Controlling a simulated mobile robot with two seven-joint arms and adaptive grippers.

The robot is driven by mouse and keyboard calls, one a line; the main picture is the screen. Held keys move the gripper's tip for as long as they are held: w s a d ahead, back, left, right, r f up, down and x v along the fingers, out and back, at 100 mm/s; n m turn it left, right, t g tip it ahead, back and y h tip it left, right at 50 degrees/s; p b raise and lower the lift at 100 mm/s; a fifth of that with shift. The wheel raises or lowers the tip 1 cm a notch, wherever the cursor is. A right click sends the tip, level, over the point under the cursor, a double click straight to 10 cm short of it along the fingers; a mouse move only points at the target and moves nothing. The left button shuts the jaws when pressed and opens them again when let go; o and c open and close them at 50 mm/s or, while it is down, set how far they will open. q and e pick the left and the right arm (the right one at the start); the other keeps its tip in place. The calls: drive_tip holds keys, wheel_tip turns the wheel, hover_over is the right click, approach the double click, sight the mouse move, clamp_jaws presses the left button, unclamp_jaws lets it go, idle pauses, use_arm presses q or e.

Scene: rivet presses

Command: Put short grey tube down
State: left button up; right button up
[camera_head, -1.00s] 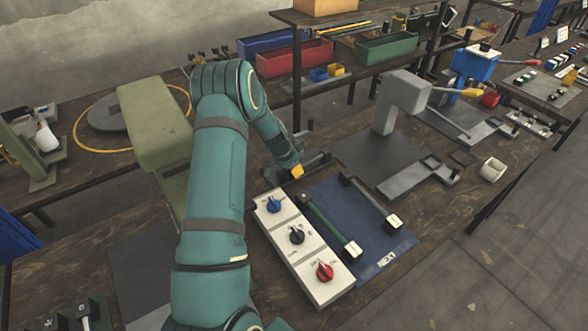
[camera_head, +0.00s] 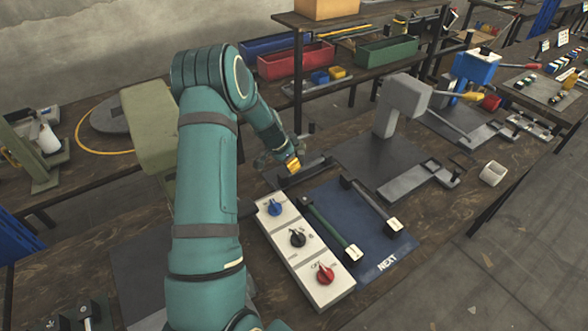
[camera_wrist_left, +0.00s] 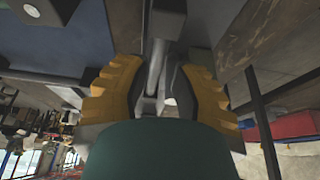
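My left gripper (camera_head: 291,165), with yellow finger pads, is low over the bench behind the blue mat. In the left wrist view its fingers (camera_wrist_left: 157,95) stand apart, with a grey rod (camera_wrist_left: 155,72) between them. The rod looks like the short grey tube; gaps show beside it, and its far end meets a dark block. In the head view a dark, narrow bar-like piece (camera_head: 308,172) lies just right of the fingertips; whether the tube rests on it is unclear. My right gripper is out of view.
The blue NEXT mat (camera_head: 383,247) carries a green tube (camera_head: 328,228) and a longer grey tube (camera_head: 372,208) with blocks at the ends. A white panel with three knobs (camera_head: 312,268) stands at its left.

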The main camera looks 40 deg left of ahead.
use_arm(q)
drive_tip(key=v, duration=0.6)
drive_tip(key=shift+s+r, duration=0.15)
drive_tip(key=shift+r, duration=0.1)
